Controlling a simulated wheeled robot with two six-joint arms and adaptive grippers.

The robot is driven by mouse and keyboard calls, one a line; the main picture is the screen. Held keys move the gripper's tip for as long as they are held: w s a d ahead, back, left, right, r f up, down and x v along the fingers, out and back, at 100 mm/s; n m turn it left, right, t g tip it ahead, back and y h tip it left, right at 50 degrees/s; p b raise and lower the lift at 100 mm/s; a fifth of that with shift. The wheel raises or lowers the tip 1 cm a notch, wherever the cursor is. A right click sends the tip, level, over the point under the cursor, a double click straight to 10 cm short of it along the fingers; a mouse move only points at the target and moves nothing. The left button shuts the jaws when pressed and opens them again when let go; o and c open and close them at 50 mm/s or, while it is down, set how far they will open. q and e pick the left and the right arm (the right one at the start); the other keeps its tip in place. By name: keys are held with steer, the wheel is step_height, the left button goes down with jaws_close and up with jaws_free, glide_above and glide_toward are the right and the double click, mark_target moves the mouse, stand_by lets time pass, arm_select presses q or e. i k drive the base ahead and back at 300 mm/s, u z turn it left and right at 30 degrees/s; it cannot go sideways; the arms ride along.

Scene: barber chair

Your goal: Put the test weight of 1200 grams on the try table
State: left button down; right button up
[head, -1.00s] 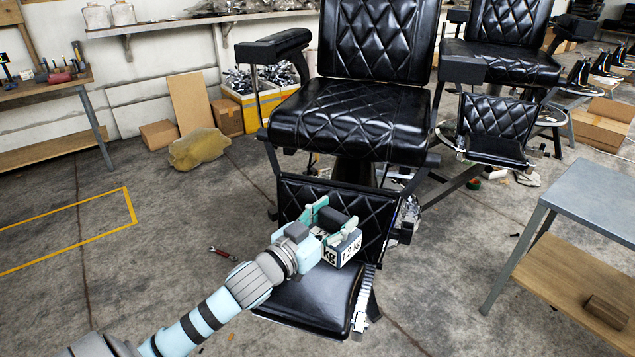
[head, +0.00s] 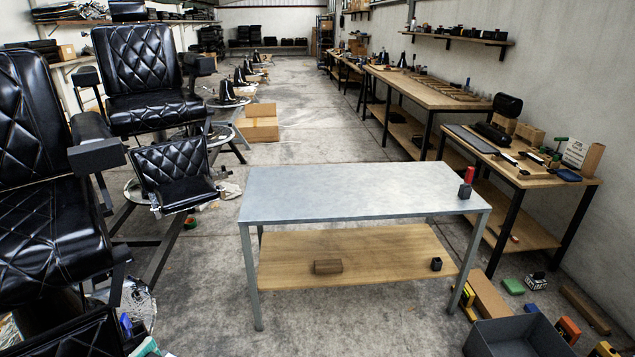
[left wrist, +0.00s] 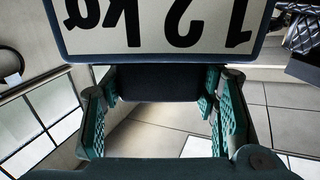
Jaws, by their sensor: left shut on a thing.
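The test weight (left wrist: 160,30) fills the top of the left wrist view, a dark-edged block whose pale face reads "1.2 kg" upside down. My left gripper (left wrist: 158,88) has its green fingers shut on the weight's dark handle. My right gripper is not in view.
A small dark block with a red top (head: 467,182) stands at the table's right end; the rest of its top is clear. Black barber chairs (head: 150,85) stand at left. A grey bin (head: 515,338) is at the lower right. Workbenches (head: 430,92) line the right wall.

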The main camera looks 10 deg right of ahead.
mark_target(355, 189)
steer(key=z, duration=1.05)
steer(key=i, duration=1.1)
steer(key=z, duration=0.4)
steer(key=i, duration=1.8)
steer(key=u, duration=0.75)
